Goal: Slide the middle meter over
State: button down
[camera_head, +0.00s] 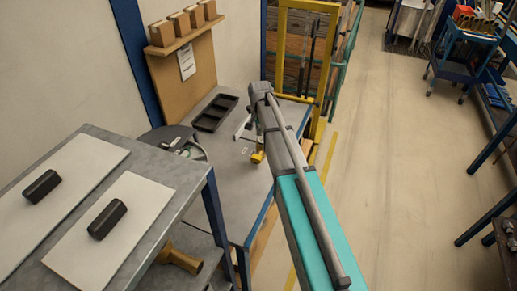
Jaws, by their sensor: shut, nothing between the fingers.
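No thing in view can be made out for sure as the middle meter. Two dark, rounded oblong blocks lie on the grey bench at the left, one on each white panel: a left block (41,186) and a right block (107,219). I cannot tell whether these are meters. My teal and grey arm reaches up the middle of the view, well to the right of both blocks. The fingers of my gripper cannot be made out at the arm's far end; a small pale and dark shape there is unclear.
The grey bench (190,178) stands at the left. Behind it, a lower table (232,196) holds a black compartment tray (214,112) and a small yellow object (257,157). A yellow frame (281,50) stands beyond. Open floor (385,170) lies right; a blue cart (455,70) stands far right.

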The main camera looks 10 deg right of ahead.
aim_at(259, 153)
jog(key=shift+f, duration=0.1)
notch_tip(259, 153, down, 10)
jog(key=b, duration=1)
dwell(0.4)
jog(key=shift+w, duration=0.15)
jog(key=w+d, duration=0.6)
jog(key=w, duration=0.3)
jog(key=w+d, duration=0.6)
jog(key=w, duration=0.3)
jog(key=w+d, duration=0.7)
jog(key=w, duration=0.3)
jog(key=shift+a, duration=0.1)
notch_tip(259, 153, up, 10)
jog(key=p, duration=1)
